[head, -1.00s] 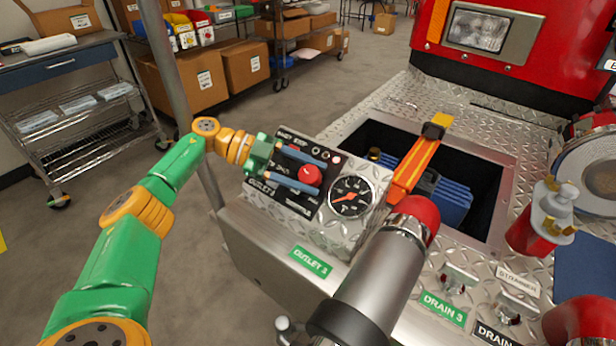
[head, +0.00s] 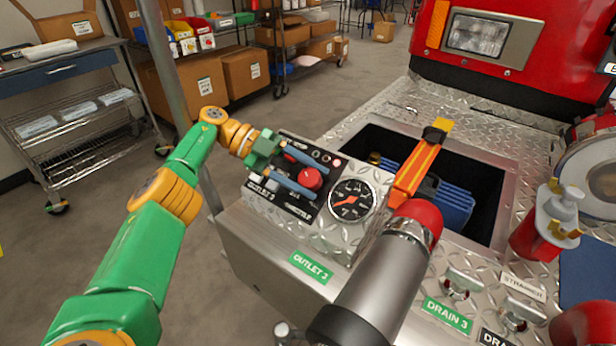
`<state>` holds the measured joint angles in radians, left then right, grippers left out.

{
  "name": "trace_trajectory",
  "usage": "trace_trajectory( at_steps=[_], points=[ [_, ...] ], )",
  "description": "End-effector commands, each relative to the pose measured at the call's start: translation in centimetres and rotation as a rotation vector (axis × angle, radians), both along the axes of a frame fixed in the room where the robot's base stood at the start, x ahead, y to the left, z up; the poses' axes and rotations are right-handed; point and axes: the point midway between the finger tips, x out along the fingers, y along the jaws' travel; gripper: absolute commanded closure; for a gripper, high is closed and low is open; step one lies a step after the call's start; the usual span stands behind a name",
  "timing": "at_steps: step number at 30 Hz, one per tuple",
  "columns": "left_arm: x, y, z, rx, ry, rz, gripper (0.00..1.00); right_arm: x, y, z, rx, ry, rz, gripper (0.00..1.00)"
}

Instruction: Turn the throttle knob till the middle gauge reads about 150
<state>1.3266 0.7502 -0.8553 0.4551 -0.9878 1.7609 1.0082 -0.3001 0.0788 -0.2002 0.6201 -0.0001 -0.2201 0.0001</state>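The throttle knob (head: 311,179) is red and round, on a dark control panel (head: 299,208). My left gripper (head: 321,184) reaches in from the left; its two blue-grey fingers lie one on each side of the knob, apart from each other. They look open, with the knob between them; whether either finger touches it is hard to tell. The fingers hide parts of the panel. A round black gauge (head: 352,201) with a white scale sits just right of the knob. Its orange needle points to the lower left; the exact reading is too small to tell. My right gripper is out of view.
A grey cylinder with a red collar (head: 416,218) rises close to the gauge's right. Open floor lies left of the panel.

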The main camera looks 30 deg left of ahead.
Motion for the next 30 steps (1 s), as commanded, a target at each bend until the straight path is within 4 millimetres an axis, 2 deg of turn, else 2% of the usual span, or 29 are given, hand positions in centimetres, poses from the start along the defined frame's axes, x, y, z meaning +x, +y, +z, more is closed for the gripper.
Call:
trace_trajectory(
  at_steps=[1, 3, 14, 18, 23, 26, 29, 30],
  points=[
    [0.0, 0.0, -0.1, 0.001, 0.002, -0.002, 0.35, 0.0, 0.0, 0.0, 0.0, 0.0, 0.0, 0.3],
    [0.0, 0.0, -0.1, 0.001, 0.002, -0.002, 0.17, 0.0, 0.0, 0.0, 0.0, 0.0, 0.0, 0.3],
    [0.0, 0.0, 0.5, 0.001, 0.0, -0.001, 0.16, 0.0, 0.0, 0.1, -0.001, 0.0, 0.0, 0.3],
    [0.0, 0.0, 3.3, 0.002, -0.003, -0.002, 0.16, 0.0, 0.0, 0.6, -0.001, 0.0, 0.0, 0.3],
    [-0.9, -0.4, 4.2, 0.003, -0.002, -0.001, 0.16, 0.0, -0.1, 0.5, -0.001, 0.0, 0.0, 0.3],
    [-1.9, -0.8, 5.3, 0.005, -0.002, -0.003, 0.16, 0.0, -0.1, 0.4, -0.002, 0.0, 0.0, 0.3],
    [-3.3, -1.5, 7.0, 0.006, 0.0, -0.002, 0.16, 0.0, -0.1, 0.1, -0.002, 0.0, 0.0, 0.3],
    [-4.0, -1.8, 8.1, 0.004, -0.004, -0.001, 0.16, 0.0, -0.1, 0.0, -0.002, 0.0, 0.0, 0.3]
  ],
)
